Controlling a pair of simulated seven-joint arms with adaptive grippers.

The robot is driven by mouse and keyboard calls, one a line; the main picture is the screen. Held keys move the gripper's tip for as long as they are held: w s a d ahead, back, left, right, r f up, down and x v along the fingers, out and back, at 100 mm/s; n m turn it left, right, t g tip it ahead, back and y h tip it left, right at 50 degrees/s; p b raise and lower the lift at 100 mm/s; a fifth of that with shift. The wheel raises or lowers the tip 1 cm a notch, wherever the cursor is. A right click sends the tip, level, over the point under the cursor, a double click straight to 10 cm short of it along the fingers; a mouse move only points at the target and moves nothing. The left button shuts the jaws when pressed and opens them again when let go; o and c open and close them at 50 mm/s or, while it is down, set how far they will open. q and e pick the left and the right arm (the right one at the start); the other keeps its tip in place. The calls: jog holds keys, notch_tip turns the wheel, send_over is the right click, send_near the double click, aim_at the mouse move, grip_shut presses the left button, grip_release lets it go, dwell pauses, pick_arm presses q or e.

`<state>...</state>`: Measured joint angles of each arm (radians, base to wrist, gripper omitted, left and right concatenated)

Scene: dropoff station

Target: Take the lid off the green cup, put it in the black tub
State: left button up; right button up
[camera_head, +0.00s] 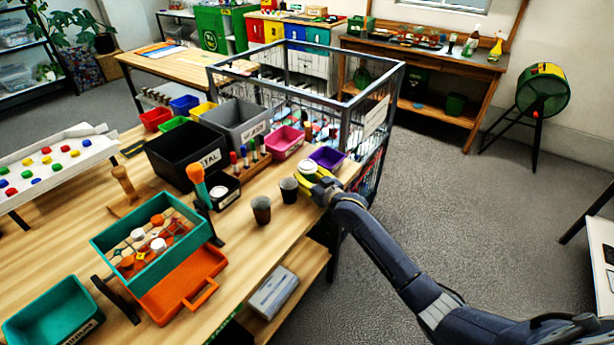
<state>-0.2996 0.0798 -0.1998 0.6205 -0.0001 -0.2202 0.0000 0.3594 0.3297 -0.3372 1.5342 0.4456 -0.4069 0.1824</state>
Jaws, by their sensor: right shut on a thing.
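My right gripper (312,181) is at the right edge of the wooden table. It is shut around a small yellow-green thing with a round white top. This looks like the green cup with its white lid (307,167), but the gripper covers much of it. I cannot tell whether the lid is loose. The black tub (176,168), with a label ending in "TAL" on its front, stands open on the table to the left of the gripper. My left gripper is not in view.
Two dark cups (289,191) (261,210) stand close left of the gripper. A pink bin (283,144), a purple bin (327,157) and a grey bin (238,124) stand behind. A wire cage (378,118) rises past the table's edge. A teal box (120,225) lies front left.

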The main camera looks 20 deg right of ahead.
jog(key=shift+r, duration=0.15)
jog(key=shift+r, duration=0.2)
jog(key=f+v, duration=0.2)
jog(key=v, duration=1.5)
jog(key=shift+s+d+f, duration=0.2)
jog(key=shift+s+f, duration=0.1)
jog(key=shift+s, duration=0.25)
jog(key=shift+o, duration=0.2)
jog(key=c, duration=0.3)
jog(key=shift+c, duration=0.2)
